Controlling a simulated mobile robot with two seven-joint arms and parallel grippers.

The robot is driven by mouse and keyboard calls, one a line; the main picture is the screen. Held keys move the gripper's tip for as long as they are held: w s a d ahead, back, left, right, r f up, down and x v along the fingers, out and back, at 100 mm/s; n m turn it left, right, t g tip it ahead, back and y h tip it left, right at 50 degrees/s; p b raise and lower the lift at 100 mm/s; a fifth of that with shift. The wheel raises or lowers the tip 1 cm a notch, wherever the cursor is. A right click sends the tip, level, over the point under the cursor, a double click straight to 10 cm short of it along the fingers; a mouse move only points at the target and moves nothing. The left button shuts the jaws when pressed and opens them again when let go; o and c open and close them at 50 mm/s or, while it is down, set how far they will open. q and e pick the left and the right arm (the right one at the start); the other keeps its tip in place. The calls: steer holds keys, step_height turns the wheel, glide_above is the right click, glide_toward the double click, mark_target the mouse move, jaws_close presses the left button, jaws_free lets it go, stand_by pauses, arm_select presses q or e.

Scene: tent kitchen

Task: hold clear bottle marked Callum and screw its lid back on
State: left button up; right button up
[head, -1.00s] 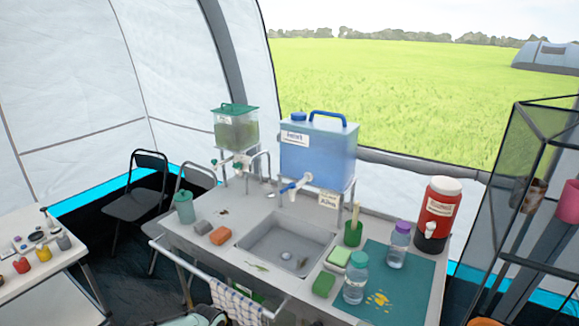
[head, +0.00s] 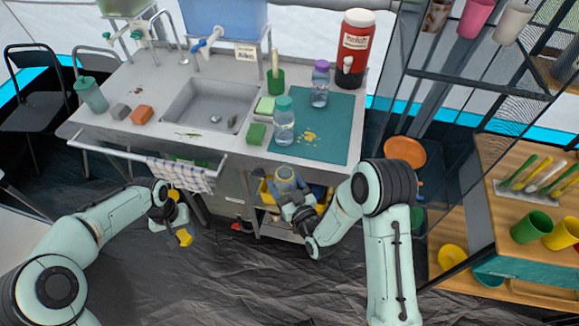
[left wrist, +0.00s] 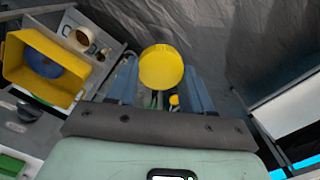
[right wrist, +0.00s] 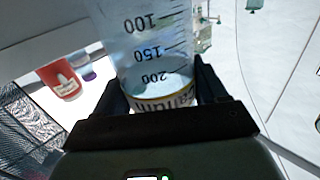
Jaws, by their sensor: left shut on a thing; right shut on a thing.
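A clear bottle (right wrist: 150,50) with black volume marks and a yellow-edged label, partly readable as a name ending in "llum", is between the fingers of my right gripper (right wrist: 158,90). In the head view the bottle (head: 285,174) shows in front of the sink unit, above my right gripper (head: 291,198). A round yellow lid (left wrist: 161,67) is between the blue-grey fingers of my left gripper (left wrist: 160,92), which is shut on it. In the head view my left gripper (head: 178,226) is low at the left, with the yellow lid (head: 184,237) at its tip, well apart from the bottle.
The sink counter (head: 140,85) carries a teal-lidded bottle (head: 284,122), a purple-lidded bottle (head: 320,84) and a red drink jug (head: 354,50). A towel (head: 182,174) hangs on its front rail. A yellow bin (left wrist: 43,66) shows beside my left gripper. Shelves stand at the right.

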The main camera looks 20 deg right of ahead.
steer(key=w+a+f+n+g+y, duration=0.1)
steer(key=a+f+n+g+y, duration=0.2)
steer(key=a+n+y, duration=0.3)
steer(key=a+g+y, duration=0.1)
steer(key=a+y, duration=0.1)
steer(key=a, duration=0.2)
steer(key=shift+w+a+y, duration=0.25)
steer(key=shift+y, duration=0.15)
arm_select(q)
steer(key=w+d+r, duration=0.3)
steer(key=d+r, duration=0.5)
steer(key=d, duration=0.2)
steer(key=w+d+r+n, duration=0.1)
steer(key=w+d+r, duration=0.1)
steer(key=d+r, duration=0.7)
steer(key=shift+w+d+r+t, duration=0.2)
steer(key=shift+w+d+t, duration=0.15)
steer(key=shift+d, duration=0.85)
steer(key=shift+f, duration=0.1)
steer(key=shift+f, duration=1.95)
steer(key=shift+f, duration=0.1)
steer(key=shift+f, duration=0.8)
